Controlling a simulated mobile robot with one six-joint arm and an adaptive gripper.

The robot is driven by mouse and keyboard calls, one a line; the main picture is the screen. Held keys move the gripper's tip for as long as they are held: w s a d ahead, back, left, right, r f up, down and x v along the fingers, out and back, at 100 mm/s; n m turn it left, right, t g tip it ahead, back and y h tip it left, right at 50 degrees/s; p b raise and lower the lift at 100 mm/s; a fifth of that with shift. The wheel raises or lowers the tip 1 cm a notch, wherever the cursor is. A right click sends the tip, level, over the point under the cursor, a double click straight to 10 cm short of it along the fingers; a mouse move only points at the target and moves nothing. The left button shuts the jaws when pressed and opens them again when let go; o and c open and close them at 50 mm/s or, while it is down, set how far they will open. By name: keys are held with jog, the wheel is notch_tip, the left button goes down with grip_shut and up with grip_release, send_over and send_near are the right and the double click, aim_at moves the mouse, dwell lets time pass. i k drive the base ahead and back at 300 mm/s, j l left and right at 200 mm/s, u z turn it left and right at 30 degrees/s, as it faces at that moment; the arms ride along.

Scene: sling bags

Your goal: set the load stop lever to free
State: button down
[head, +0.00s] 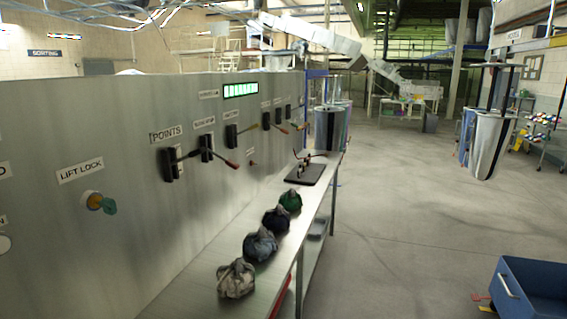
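A grey upright panel holds several levers. The nearest has a black plate (170,164) under a POINTS label (167,133); its dark handle points right. The second lever (207,148) has a handle slanting down to the right, with a red end (231,164). The small label (204,122) above it is too blurred to read surely; it may be the load stop one. Farther along is a lever (231,135) with a yellowish handle end, then more small levers (266,121). No free or stop marks are legible. My gripper is not in view.
A narrow shelf (262,290) below the panel carries several tied bags (236,279) and a dark stand (306,174). Grey sling bags (491,143) hang at right. A blue bin (535,290) stands lower right. The floor between is clear.

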aim_at(255, 126)
jog(key=i, duration=3.2)
jog(key=u, duration=0.45)
